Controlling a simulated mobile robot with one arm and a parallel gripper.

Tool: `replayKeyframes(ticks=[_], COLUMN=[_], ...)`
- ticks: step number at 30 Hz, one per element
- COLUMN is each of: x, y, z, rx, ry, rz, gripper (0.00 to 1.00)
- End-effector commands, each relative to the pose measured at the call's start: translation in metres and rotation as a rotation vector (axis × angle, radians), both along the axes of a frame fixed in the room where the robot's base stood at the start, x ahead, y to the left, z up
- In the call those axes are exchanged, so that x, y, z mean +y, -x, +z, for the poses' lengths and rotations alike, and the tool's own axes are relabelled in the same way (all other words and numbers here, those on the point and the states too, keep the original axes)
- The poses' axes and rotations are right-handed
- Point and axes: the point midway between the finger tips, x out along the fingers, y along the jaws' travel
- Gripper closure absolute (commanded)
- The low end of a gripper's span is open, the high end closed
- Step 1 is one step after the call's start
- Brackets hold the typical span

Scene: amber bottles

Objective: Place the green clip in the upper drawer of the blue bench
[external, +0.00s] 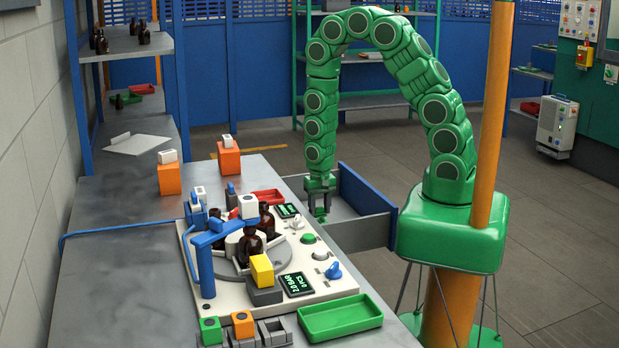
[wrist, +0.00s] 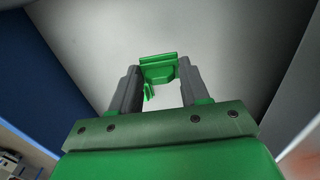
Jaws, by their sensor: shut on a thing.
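In the wrist view, the green clip (wrist: 158,70) is between the fingertips of my gripper (wrist: 159,88), which is shut on it. Below the clip there is a pale grey surface, with a blue panel at the left. In the external view, my gripper (external: 320,205) points down over the open drawer (external: 368,212) with a blue front on the right side of the bench (external: 115,250). I cannot tell how far the clip is above the drawer floor.
An orange post (external: 491,110) stands right of the drawer.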

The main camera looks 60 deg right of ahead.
Motion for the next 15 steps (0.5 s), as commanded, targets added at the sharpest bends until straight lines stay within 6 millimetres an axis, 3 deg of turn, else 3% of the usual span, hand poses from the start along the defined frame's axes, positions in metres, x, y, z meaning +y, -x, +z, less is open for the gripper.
replayKeyframes(ticks=[8, 15], x=[0.000, 0.000], y=[0.000, 0.001], z=[-0.012, -0.036], rx=[0.001, 0.001], ry=[0.000, 0.000], rz=[0.000, 0.000], gripper=[0.88, 0.88])
